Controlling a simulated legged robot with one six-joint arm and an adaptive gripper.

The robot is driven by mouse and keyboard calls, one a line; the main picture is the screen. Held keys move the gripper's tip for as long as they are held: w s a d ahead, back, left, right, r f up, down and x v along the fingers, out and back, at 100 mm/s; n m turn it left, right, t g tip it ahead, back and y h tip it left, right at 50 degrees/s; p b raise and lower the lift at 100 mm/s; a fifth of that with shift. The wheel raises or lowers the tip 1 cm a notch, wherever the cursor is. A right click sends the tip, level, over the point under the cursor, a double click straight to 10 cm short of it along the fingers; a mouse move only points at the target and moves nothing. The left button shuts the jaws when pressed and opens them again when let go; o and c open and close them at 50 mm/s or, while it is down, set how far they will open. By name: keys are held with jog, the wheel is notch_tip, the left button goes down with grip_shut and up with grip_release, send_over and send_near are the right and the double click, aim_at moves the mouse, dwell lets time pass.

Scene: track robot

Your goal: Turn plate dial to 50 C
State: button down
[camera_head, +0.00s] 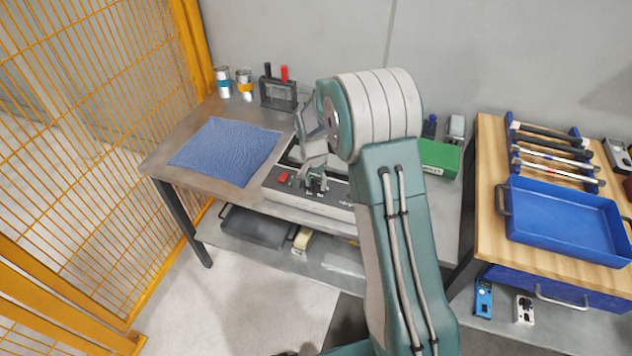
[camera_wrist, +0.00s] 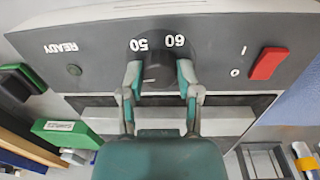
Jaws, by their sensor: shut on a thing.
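The grey plate device (camera_head: 278,197) stands on the metal bench, its control panel facing me. In the wrist view the panel (camera_wrist: 215,55) appears upside down, with marks 50 and 60 above a dark dial (camera_wrist: 159,70). My gripper (camera_wrist: 160,76) is shut on the dial, one finger on each side; it also shows at the panel in the head view (camera_head: 317,187). The dial's pointer cannot be made out. A red rocker switch (camera_wrist: 268,63) marked I and 0 and a small READY lamp (camera_wrist: 74,70) flank the dial. My arm hides the device's right part.
A blue mat (camera_head: 226,151) lies left of the device. A green box (camera_head: 440,158) is to the right. A wooden table (camera_head: 487,235) holds a blue tray (camera_head: 565,220). An orange mesh fence (camera_head: 90,130) bounds the left.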

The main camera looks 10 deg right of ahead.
aim_at(314, 180)
jog(key=m, duration=0.6)
jog(key=shift+f+m, duration=0.15)
jog(key=shift+m, duration=0.15)
jog(key=m, duration=0.5)
jog(key=shift+w, duration=0.1)
dwell(0.3)
jog(key=shift+c, duration=1.5)
grip_release()
jog(key=shift+a, duration=0.1)
notch_tip(314, 180, up, 12)
jog(key=shift+w, duration=0.45)
